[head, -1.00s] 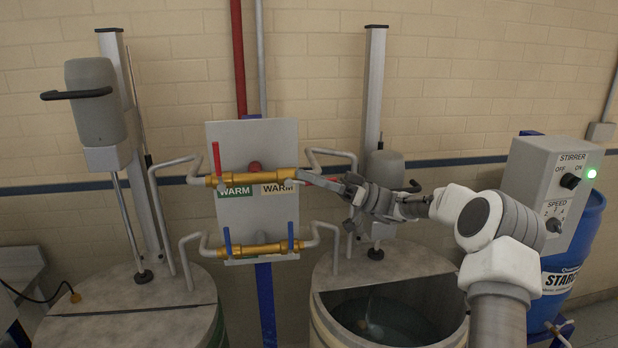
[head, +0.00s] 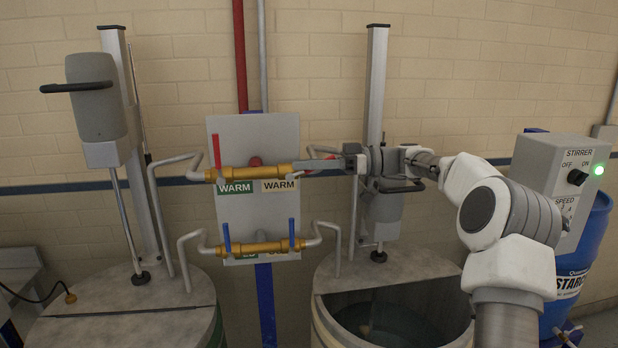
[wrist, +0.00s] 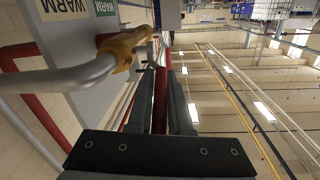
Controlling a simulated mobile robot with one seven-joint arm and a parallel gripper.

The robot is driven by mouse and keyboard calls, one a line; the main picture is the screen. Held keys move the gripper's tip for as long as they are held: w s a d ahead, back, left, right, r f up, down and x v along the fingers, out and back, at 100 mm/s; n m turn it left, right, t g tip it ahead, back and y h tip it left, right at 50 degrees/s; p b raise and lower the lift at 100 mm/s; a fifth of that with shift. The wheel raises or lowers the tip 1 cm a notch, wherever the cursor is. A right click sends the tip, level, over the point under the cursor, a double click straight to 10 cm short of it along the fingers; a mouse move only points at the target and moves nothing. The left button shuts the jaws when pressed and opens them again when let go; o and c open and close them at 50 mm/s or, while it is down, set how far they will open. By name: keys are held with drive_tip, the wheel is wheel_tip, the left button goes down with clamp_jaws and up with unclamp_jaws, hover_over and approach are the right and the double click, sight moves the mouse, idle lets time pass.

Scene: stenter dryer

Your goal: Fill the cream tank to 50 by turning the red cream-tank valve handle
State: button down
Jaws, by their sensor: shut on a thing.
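The red valve handle (head: 322,173) at the right end of the upper brass pipe, beside the cream WARM label (head: 280,185), lies about level and points right, mostly hidden by my gripper (head: 312,165). In the wrist view the dark red handle (wrist: 160,98) runs between the two fingers of my gripper (wrist: 161,72), which is shut on it. The open tank (head: 322,318) on the right, below that side of the pipes, holds some dark liquid. Its level cannot be read.
Another red handle (head: 217,150) stands upright at the left beside the green WARM label (head: 236,188). Two blue handles (head: 291,232) stand on the lower brass pipe. A stirrer motor hangs behind my gripper. The stirrer control box (head: 550,185) with a lit green lamp is at the right.

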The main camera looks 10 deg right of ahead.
drive_tip(key=h, duration=0.2)
drive_tip(key=a+r+h+p, duration=0.1)
drive_tip(key=shift+a+r+h, duration=0.15)
drive_tip(key=shift+r+h, duration=0.05)
drive_tip(key=shift+h, duration=0.2)
drive_tip(key=shift+a+n+g+h+p, duration=0.15)
drive_tip(key=shift+a+h+p, duration=0.55)
drive_tip(key=shift+h, duration=0.75)
drive_tip(key=shift+a+n+g+h+p, duration=0.1)
drive_tip(key=shift+a+h+p, duration=0.35)
drive_tip(key=shift+h+p, duration=0.8)
drive_tip(key=shift+a+n+g+h+p, duration=0.15)
drive_tip(key=shift+a+h+p, duration=0.4)
drive_tip(key=shift+h, duration=1.45)
drive_tip(key=c, duration=1.1)
unclamp_jaws()
